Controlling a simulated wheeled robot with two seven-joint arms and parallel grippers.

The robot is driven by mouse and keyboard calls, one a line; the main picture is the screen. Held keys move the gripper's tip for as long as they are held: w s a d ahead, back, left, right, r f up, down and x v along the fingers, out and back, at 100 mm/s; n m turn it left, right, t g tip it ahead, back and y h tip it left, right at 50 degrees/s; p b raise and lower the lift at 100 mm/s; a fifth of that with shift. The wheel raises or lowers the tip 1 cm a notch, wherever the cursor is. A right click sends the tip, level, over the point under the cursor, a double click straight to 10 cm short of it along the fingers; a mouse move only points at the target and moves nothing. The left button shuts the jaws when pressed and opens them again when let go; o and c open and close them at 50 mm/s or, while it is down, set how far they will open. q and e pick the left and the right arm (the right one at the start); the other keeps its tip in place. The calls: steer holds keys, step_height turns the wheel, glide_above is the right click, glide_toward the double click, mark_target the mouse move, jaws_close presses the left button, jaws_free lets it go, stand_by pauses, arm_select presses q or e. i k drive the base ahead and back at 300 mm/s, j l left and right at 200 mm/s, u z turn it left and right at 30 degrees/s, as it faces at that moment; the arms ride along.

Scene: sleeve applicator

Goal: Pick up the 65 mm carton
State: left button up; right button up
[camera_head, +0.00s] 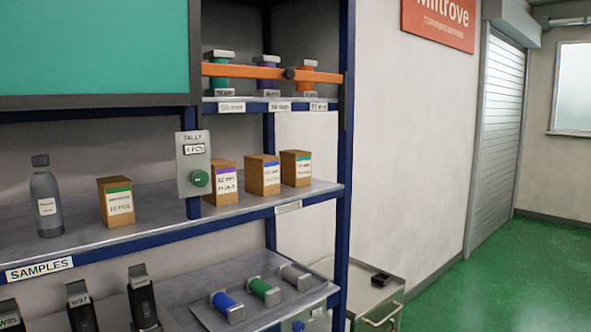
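Several brown cartons stand upright on the middle shelf. A carton with a green-striped label (115,203) stands alone to the left of the tally plate. To its right are a carton with a purple-striped label (222,184), a carton with a blue-striped label (262,175) and a carton with a teal-striped label (296,168). The size print is too small to read surely, so I cannot tell which is the 65 mm carton. The purple-striped one is partly hidden by the plate. Neither of my grippers is in view.
A tally plate with a green button (193,164) hangs before the middle shelf (150,232). A grey bottle (46,198) stands at left. An orange bar (272,73) crosses the top compartment. A metal cart (372,298) stands right of the rack; green floor is clear beyond.

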mark_target(261, 171)
steer(key=i+l+u, duration=0.45)
steer(key=u, duration=0.3)
steer(key=i+l+u, duration=0.1)
steer(key=l+u, duration=0.25)
steer(key=l, duration=0.1)
